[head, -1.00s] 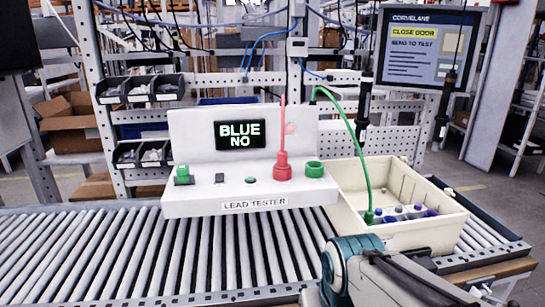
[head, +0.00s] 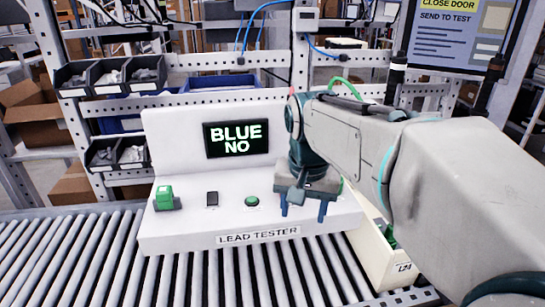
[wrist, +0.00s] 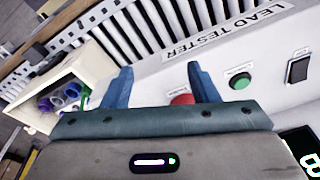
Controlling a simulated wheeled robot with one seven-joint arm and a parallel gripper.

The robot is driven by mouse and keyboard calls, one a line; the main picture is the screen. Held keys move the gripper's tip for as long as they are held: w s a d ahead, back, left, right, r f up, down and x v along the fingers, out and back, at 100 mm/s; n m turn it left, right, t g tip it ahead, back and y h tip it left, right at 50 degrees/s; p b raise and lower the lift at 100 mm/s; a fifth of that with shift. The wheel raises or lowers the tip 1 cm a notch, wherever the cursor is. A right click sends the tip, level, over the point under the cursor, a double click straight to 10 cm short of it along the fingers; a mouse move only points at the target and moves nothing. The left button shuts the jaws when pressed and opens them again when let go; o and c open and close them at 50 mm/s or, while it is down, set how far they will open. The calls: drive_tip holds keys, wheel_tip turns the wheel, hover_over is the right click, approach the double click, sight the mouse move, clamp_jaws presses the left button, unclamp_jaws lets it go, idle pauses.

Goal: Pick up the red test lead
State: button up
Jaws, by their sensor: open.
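The white lead tester (head: 190,235) stands on the roller conveyor, its screen reading "BLUE NO". My gripper (head: 303,209) hangs over the right part of its ledge, fingers pointing down. In the wrist view, my gripper (wrist: 159,70) has its two blue fingers spread, with nothing held between the tips. In the head view, my arm and gripper hide the red lead.
A cream bin (wrist: 50,85) with purple- and white-capped items stands right of the tester in the head view. The green lead (head: 345,84) arcs behind my arm. A green block (head: 164,196) and green button (head: 252,201) sit on the ledge. The left conveyor rollers (head: 60,255) are clear.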

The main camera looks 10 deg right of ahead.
drive_tip(key=w+r+m+g+p, duration=0.2)
drive_tip(key=w+r+m+p, duration=0.35)
drive_tip(key=w+r, duration=0.8)
drive_tip(key=shift+m, duration=0.55)
drive_tip(key=f, duration=0.2)
drive_tip(key=s+f+b, duration=0.1)
drive_tip(key=f, duration=0.1)
drive_tip(key=s+f+b, duration=0.1)
drive_tip(key=f, duration=0.1)
drive_tip(key=shift+d+f, duration=0.25)
drive_tip(key=shift+f+p, duration=0.45)
drive_tip(key=shift+f, duration=2.3)
drive_tip(key=c, duration=1.1)
